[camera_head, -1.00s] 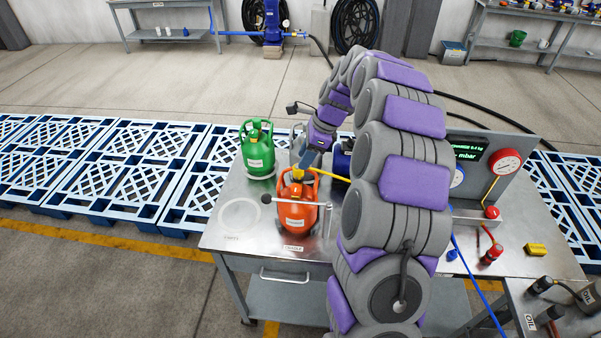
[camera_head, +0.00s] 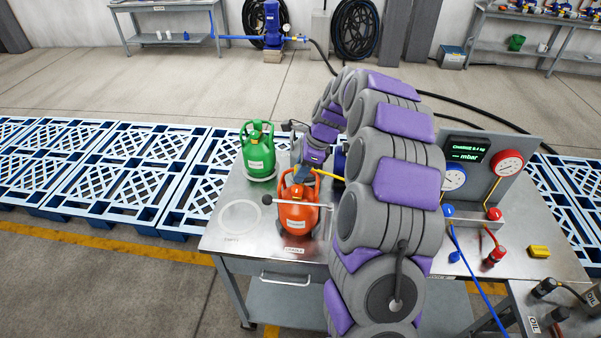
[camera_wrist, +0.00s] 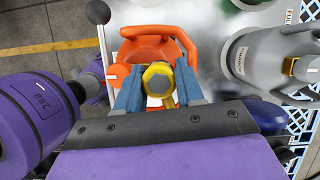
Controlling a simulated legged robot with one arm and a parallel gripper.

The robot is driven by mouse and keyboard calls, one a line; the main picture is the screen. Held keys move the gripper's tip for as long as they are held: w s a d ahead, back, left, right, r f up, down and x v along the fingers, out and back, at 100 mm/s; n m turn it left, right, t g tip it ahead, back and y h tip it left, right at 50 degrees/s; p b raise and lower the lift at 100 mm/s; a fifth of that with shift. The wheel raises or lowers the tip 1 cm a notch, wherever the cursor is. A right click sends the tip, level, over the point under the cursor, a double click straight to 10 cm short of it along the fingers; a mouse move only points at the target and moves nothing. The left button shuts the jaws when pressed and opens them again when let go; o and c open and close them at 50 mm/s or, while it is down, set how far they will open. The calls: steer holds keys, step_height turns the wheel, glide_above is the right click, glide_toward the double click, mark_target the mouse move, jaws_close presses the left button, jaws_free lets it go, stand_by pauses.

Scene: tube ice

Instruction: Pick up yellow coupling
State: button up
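The yellow coupling (camera_wrist: 158,78) sits at the top of the orange cylinder, at the middle of the wrist view, with a short yellow length running down from it. My gripper (camera_wrist: 159,84) has one blue finger on each side of the coupling, and both seem to touch it. In the head view my gripper (camera_head: 303,180) is low at the top of the orange cylinder (camera_head: 297,215) and hides the coupling. A yellow hose (camera_head: 328,174) runs right from there. The orange cylinder stands upright on the metal table (camera_head: 225,235), under a bar with a black knob.
A green cylinder (camera_head: 258,155) stands behind and left of the orange one. A grey cylinder (camera_wrist: 270,62) is close on the right in the wrist view. A gauge panel (camera_head: 480,165), red valve (camera_head: 494,256) and yellow block (camera_head: 539,252) are at right. The marked left circle (camera_head: 240,216) is empty.

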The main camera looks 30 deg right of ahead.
steer(key=shift+a, duration=0.1)
jaws_close()
